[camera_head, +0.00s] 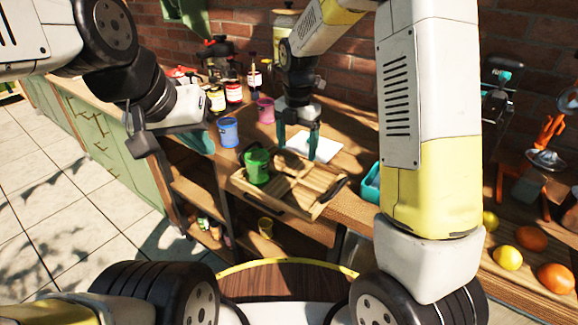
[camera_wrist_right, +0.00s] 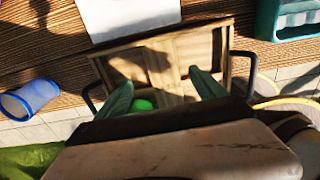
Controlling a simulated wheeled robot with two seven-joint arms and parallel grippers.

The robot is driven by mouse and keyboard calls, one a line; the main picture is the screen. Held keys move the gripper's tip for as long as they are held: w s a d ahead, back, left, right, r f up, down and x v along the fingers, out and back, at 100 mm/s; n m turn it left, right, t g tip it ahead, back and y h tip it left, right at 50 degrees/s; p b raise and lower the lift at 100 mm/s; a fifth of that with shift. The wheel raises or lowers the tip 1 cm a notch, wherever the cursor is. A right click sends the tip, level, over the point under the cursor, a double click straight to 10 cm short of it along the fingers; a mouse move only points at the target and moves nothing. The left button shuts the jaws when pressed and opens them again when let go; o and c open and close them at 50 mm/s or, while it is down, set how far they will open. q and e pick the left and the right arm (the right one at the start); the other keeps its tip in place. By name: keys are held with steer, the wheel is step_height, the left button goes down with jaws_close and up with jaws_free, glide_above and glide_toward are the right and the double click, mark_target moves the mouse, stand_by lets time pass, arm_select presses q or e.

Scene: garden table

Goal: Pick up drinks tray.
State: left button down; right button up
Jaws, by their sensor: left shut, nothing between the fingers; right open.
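The wooden drinks tray (camera_head: 298,192) lies at the front of the wooden counter in the head view, with a dark handle at each end. A green cup (camera_head: 257,168) stands on its left part. In the right wrist view the tray (camera_wrist_right: 195,48) lies below the gripper, and the green cup (camera_wrist_right: 141,104) is partly hidden. My right gripper (camera_head: 298,140) is open, pointing down above the tray's back part; its teal fingers (camera_wrist_right: 160,92) are apart with nothing between them. My left gripper (camera_head: 198,142) is shut and empty, left of the tray in front of the counter.
A blue cup (camera_head: 228,131) and pink cup (camera_head: 265,110) stand left of and behind the tray. A white sheet (camera_head: 315,147) lies behind it. A teal bin (camera_head: 371,183) is to the right. Several jars and bottles stand at the back left; fruit (camera_head: 508,258) lies far right.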

mark_target(298, 168)
steer(key=f, duration=0.6)
steer(key=shift+s+d+f, duration=0.1)
steer(key=shift+d+f, duration=0.05)
steer(key=shift+d, duration=0.15)
steer(key=shift+c, duration=0.4)
jaws_close()
